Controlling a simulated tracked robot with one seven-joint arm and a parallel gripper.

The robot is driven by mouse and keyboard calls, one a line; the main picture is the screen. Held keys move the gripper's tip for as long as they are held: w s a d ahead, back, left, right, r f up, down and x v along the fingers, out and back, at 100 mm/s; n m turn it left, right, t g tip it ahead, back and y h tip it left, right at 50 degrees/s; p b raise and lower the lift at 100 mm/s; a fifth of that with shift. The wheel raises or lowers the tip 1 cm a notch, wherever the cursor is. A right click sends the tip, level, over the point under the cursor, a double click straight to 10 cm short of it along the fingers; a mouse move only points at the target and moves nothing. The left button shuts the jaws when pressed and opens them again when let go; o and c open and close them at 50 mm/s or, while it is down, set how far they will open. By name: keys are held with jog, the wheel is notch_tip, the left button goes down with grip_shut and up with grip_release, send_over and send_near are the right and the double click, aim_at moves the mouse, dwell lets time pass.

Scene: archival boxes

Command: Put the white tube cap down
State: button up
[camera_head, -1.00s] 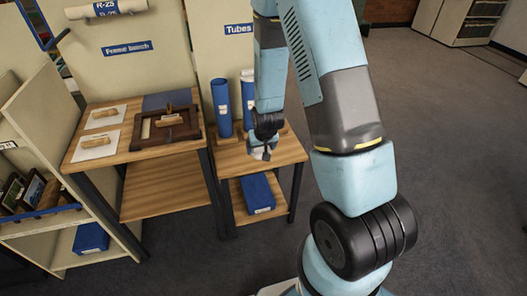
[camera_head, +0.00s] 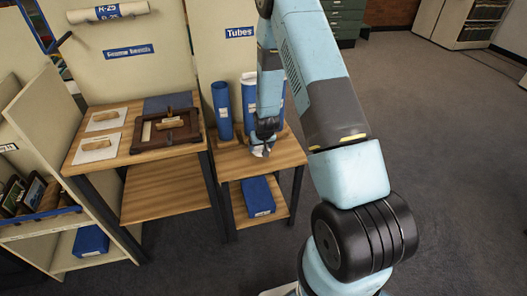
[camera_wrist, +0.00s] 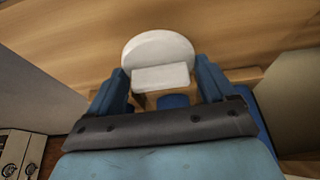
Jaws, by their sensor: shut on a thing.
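The white tube cap (camera_wrist: 160,50) is a round white disc with a block-shaped grip. It sits between the two blue fingers of my gripper (camera_wrist: 160,82), which is shut on it. In the head view my gripper (camera_head: 262,142) is low over the wooden top of the small table (camera_head: 284,156) under the "Tubes" sign. Only a small white part of the cap shows there. I cannot tell whether the cap touches the wood. Blue tubes (camera_head: 222,112) stand upright behind the gripper; my arm partly hides the right-hand ones.
A blue box (camera_head: 258,196) lies on the table's lower shelf. The frame bench (camera_head: 150,190) to the left holds a dark wooden frame (camera_head: 180,128) and white sheets (camera_head: 97,148). The tabletop right of my gripper is bare.

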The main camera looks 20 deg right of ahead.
aim_at(261, 150)
jog(key=shift+f, duration=1.65)
jog(key=o, duration=0.8)
jog(key=shift+o, duration=0.2)
